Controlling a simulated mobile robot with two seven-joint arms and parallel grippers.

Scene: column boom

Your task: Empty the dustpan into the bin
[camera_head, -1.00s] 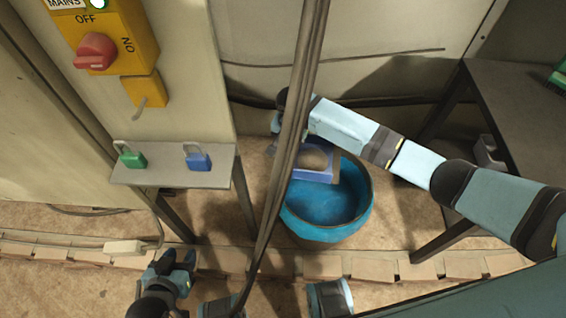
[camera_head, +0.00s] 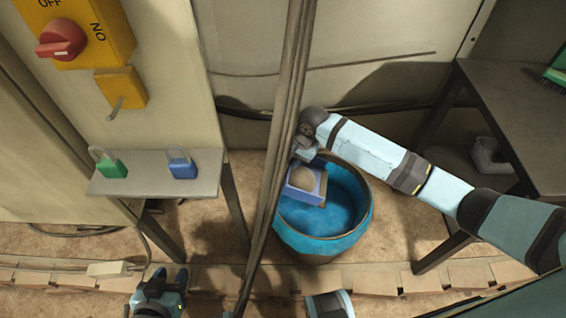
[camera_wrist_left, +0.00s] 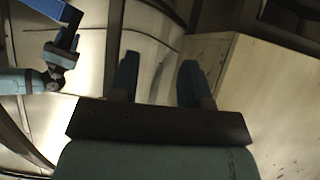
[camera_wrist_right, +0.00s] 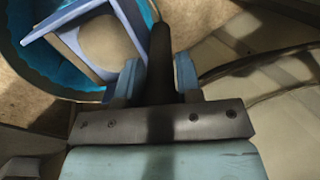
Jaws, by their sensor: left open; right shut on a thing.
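The blue dustpan (camera_head: 318,186) holds a brownish heap (camera_head: 303,179) and is over the left part of the round blue bin (camera_head: 352,231). My right gripper (camera_head: 306,150) is shut on the dustpan's dark handle (camera_wrist_right: 160,45). In the right wrist view the dustpan (camera_wrist_right: 75,40) overlaps the bin (camera_wrist_right: 22,75); I cannot tell its exact tilt. A hanging cable bundle hides part of the bin's left side. My left gripper (camera_head: 166,280) is open and empty at the lower left; its spread fingers show in the left wrist view (camera_wrist_left: 158,85).
A cable bundle (camera_head: 283,130) hangs in front of the bin. A shelf (camera_head: 145,186) with green (camera_head: 112,168) and blue (camera_head: 182,168) padlocks stands left. A dark table (camera_head: 500,110) stands right. A low brick edging (camera_head: 385,281) crosses the floor.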

